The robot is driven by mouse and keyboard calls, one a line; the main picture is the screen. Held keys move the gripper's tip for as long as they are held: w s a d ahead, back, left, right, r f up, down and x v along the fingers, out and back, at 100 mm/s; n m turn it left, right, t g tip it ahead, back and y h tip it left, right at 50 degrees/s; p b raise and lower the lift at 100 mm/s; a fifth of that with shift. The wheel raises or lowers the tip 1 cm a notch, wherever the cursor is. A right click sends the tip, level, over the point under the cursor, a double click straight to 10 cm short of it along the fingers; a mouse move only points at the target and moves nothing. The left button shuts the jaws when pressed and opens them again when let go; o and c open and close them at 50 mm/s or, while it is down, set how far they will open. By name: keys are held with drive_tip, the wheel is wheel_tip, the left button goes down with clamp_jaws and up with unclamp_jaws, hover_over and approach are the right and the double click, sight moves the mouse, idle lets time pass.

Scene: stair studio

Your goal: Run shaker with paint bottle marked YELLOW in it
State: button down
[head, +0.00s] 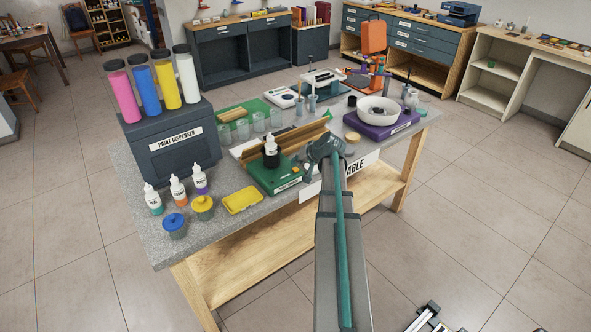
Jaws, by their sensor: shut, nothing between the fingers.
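A green device (262,181) with a small label, too small to read, sits near the front edge of the table; it may be the shaker. A white-topped bottle (270,141) stands upright on it, its lower part dark or in a dark holder; its marking cannot be read. Three more white paint bottles stand at the table's left: one with teal (153,197), one with orange (178,189), one with purple (200,179). No YELLOW marking is legible. My gripper (327,146) is shut and empty, just right of the green device; the arm partly hides its fingers.
A paint dispenser (184,150) with several coloured tubes stands at the left. A blue-lidded jar (174,228), a yellow-lidded jar (203,209) and a yellow tray (241,201) lie near the front edge. A white bowl (378,108) sits on a purple device (382,130) at the right.

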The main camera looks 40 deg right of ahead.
drive_tip(key=shift+f, duration=0.15)
drive_tip(key=shift+f+b, duration=0.3)
drive_tip(key=shift+b, duration=0.1)
